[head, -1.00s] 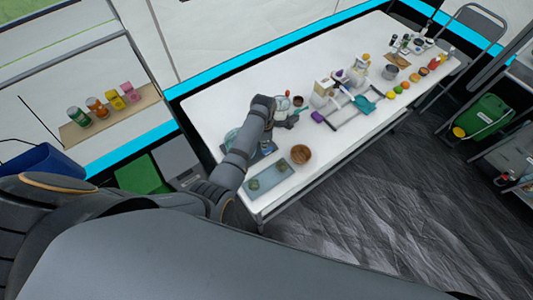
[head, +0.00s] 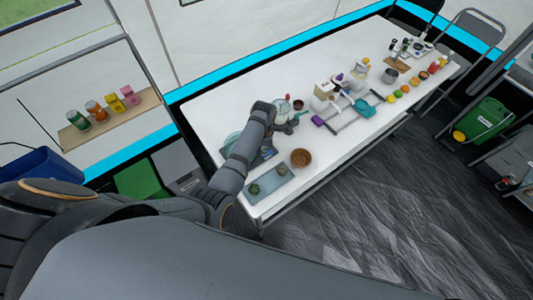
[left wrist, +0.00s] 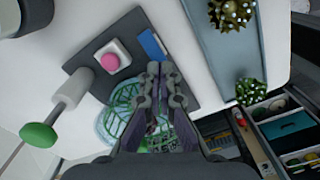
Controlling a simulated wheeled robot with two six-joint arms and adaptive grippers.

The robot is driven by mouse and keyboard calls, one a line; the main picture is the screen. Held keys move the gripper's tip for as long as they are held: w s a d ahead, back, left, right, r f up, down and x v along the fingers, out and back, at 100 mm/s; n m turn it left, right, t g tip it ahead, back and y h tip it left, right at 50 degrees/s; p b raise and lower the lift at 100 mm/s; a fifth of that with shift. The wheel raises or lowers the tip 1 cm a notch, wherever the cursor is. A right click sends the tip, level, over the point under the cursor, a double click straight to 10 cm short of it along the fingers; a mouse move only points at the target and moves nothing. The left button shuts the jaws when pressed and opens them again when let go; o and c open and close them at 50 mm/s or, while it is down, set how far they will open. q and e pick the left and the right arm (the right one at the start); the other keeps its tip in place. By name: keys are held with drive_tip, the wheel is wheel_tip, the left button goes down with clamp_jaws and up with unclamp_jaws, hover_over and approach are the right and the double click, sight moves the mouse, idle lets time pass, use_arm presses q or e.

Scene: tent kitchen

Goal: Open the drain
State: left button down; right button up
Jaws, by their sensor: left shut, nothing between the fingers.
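No drain can be made out for certain. In the left wrist view, a dark grey plate (left wrist: 95,62) carries a white block with a pink button (left wrist: 110,62) and a blue piece (left wrist: 151,44). A white cylinder with a green knob (left wrist: 38,135) is at the left. A green patterned round piece (left wrist: 112,120) lies partly hidden behind my left gripper (left wrist: 160,68). The gripper is shut and empty, in front of the plate's edge in that view. In the head view my left arm reaches over the white table (head: 205,105); its fingertips are hard to tell. My right gripper is not in view.
A grey-blue tray (head: 270,181) with spiky green things and a brown bowl (head: 301,158) stand near the table's front. Several containers, fruit and a purple block (head: 318,121) lie farther right. Open boxes (left wrist: 290,130) show lower right.

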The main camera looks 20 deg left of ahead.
use_arm(q)
drive_tip(key=shift+f, duration=0.25)
idle(0.6)
drive_tip(key=shift+f+b, duration=0.75)
drive_tip(key=shift+f, duration=0.15)
idle(0.3)
drive_tip(key=shift+s, duration=0.1)
wheel_tip(320, 180, up, 7)
drive_tip(key=p, duration=0.8)
idle(0.3)
